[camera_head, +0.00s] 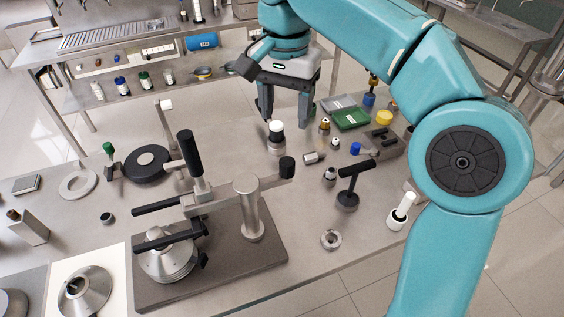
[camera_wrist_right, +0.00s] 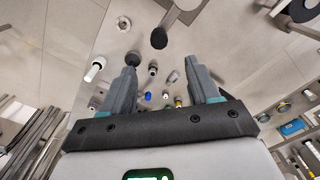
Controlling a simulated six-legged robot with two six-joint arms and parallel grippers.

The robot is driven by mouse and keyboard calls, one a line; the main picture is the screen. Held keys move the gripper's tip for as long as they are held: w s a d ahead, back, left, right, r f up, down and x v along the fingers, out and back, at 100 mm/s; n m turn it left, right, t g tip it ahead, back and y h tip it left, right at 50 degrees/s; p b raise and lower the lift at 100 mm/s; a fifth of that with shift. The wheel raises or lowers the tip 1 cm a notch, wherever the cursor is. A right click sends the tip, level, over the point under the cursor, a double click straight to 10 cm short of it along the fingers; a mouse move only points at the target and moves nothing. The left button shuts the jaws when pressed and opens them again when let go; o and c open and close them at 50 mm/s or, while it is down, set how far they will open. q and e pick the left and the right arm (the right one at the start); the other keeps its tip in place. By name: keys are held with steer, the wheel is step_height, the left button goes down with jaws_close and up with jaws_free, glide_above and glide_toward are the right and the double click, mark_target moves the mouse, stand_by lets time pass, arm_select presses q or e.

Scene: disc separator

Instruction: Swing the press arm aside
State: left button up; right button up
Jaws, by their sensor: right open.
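The press stands on a dark base plate (camera_head: 225,265) in the head view. Its press arm (camera_head: 225,190) runs from a steel post (camera_head: 251,215) leftward over a steel disc bowl (camera_head: 165,262). The arm has a black upright handle (camera_head: 190,160), a black grip at its left end and a black knob (camera_head: 287,167) at its right end. In the right wrist view a black knob (camera_wrist_right: 159,38) on a grey bar shows beyond the fingers. My right gripper (camera_head: 286,118) is open and points down behind the knob, apart from the press. My left gripper is out of view.
A white-topped cylinder (camera_head: 276,132) stands close to my right fingertips. A black T-handle tool (camera_head: 349,185), a white-handled tool (camera_head: 401,212) and a steel ring (camera_head: 330,239) stand or lie right of the press. A black disc (camera_head: 147,165) lies behind it.

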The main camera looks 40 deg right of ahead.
mark_target(286, 162)
steer(key=f, duration=0.4)
steer(key=f+b, duration=0.1)
steer(key=f, duration=0.8)
steer(key=shift+s+d+f+b, duration=0.2)
steer(key=shift+d+f+b, duration=0.1)
steer(key=shift+f+b, duration=0.1)
steer(key=shift+w+a+f, duration=0.2)
steer(key=shift+w+f, duration=0.05)
steer(key=shift+s+d+r, duration=0.1)
steer(key=shift+s, duration=0.15)
steer(key=shift+w, duration=0.15)
jaws_close()
